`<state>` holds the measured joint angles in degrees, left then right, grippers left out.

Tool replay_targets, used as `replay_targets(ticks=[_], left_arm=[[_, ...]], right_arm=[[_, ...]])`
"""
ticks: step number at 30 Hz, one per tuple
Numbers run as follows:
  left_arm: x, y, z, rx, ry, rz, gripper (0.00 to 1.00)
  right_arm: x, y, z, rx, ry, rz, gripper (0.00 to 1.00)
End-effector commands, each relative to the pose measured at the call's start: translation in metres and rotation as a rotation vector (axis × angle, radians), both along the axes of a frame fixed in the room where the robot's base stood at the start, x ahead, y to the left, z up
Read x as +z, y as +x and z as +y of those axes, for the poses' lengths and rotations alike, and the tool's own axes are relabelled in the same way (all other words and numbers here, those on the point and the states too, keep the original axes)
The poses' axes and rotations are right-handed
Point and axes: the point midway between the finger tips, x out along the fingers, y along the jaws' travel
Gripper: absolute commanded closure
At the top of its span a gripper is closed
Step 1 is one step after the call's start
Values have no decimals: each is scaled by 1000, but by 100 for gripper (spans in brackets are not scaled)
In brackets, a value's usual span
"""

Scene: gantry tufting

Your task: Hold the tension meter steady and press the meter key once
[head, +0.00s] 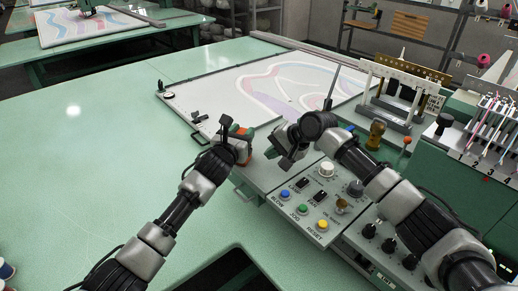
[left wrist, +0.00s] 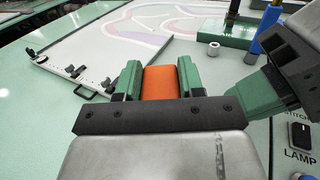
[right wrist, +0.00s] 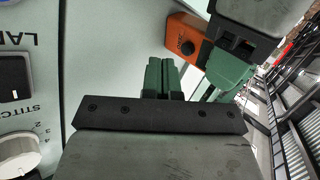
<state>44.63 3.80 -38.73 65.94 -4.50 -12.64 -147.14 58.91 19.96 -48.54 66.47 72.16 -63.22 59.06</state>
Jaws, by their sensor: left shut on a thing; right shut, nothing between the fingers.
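The orange tension meter (left wrist: 160,82) is clamped between the two green fingers of my left gripper (left wrist: 159,74). In the head view the meter (head: 239,130) shows only as a small orange patch, mostly covered by my left gripper (head: 240,143). In the right wrist view the meter (right wrist: 180,32) shows an orange face with a dark round key (right wrist: 187,47). My right gripper (right wrist: 163,78) is shut and empty, its fingertips beside the meter and apart from the key in that picture. In the head view my right gripper (head: 272,153) is just right of the left one.
A control panel (head: 322,208) with blue, green and yellow buttons, switches and knobs lies under my right arm. A framed tufting cloth (head: 255,85) lies behind the grippers. Thread racks (head: 395,90) stand at right. The green table (head: 90,150) is clear at left.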

Motion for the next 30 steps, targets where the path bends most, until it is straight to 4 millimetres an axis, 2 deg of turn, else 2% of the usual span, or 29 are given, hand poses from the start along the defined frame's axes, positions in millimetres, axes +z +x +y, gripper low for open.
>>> replay_targets(ticks=[3,7,23,30], left_arm=[[0,0,0,1,0,1,89],[-1,0,0,1,0,1,89],[-1,0,0,1,0,1,89],[-1,0,-1,-1,0,1,89]], right_arm=[[-3,10,18,1,1,0,100],[-5,17,30,1,1,-1,100],[-5,22,37,0,2,-1,100],[-6,30,53,-1,3,-1,100]])
